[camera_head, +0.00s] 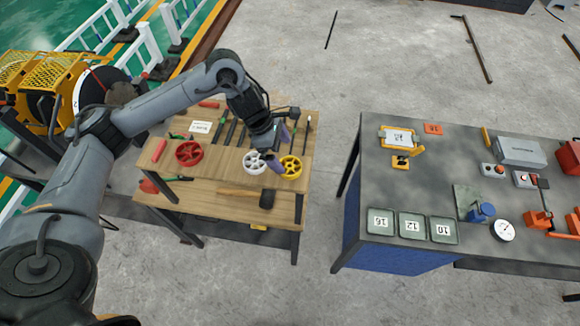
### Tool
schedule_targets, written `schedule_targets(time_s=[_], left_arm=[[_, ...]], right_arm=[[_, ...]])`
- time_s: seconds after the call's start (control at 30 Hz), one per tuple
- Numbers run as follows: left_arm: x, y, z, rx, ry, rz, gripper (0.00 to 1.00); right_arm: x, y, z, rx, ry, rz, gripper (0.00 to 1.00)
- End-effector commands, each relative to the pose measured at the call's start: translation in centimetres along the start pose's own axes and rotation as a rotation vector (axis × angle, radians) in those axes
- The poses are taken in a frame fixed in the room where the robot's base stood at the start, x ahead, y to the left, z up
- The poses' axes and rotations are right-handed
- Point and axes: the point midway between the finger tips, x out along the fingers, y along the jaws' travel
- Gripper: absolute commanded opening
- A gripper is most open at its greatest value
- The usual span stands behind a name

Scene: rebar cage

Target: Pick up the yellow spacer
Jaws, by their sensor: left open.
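The yellow spacer (290,167), a spoked wheel, lies near the front right corner of the wooden table's top. A white spacer (254,161) lies just left of it, and a red spacer (189,153) lies further left. My left gripper (279,150) reaches in from the left over the table and is open. Its fingers are close to the yellow spacer, on its upper left side; one finger overlaps its edge in the picture. I cannot tell whether they touch. The right gripper is not in view.
The wooden table (225,178) also holds several hand tools and a white label (201,127). A hammer (246,196) lies on its lower shelf. A dark workbench (381,170) with boxes, plates and a gauge stands at the right. Bare floor separates the two.

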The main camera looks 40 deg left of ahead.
Motion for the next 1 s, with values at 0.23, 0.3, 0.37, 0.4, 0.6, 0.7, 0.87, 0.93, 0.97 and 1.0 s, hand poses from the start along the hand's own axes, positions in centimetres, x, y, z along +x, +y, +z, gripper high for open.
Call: schedule_targets(time_s=[0.23,0.3,0.37,0.4,0.6,0.7,0.87,0.93,0.97,1.0], left_arm=[[2.4,-0.8,0.2,-0.002,0.002,-0.005,1.00],[3.5,-0.8,0.2,-0.003,0.001,-0.004,1.00],[4.1,-0.8,0.2,-0.002,0.001,-0.002,1.00],[4.4,-0.7,0.2,-0.002,0.000,-0.001,1.00],[5.1,-0.7,0.1,-0.001,0.000,0.000,1.00],[5.1,-0.7,0.1,-0.001,0.000,0.000,1.00],[5.0,-0.7,0.1,-0.001,0.000,0.000,0.80],[5.0,-0.7,0.1,-0.001,0.000,0.000,0.69],[5.0,-0.7,0.1,-0.001,0.000,0.000,0.65],[5.0,-0.7,0.1,-0.001,0.000,0.000,0.59]], right_arm=[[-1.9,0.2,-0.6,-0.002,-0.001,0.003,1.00],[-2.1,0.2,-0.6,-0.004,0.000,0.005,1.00],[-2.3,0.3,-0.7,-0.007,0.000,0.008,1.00],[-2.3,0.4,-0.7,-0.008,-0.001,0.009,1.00],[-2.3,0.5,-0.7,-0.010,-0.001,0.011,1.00],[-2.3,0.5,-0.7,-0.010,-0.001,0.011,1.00],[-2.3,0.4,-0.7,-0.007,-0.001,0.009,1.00],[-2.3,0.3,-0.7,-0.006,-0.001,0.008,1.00],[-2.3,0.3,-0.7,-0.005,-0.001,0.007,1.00],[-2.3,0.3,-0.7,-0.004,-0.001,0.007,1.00]])
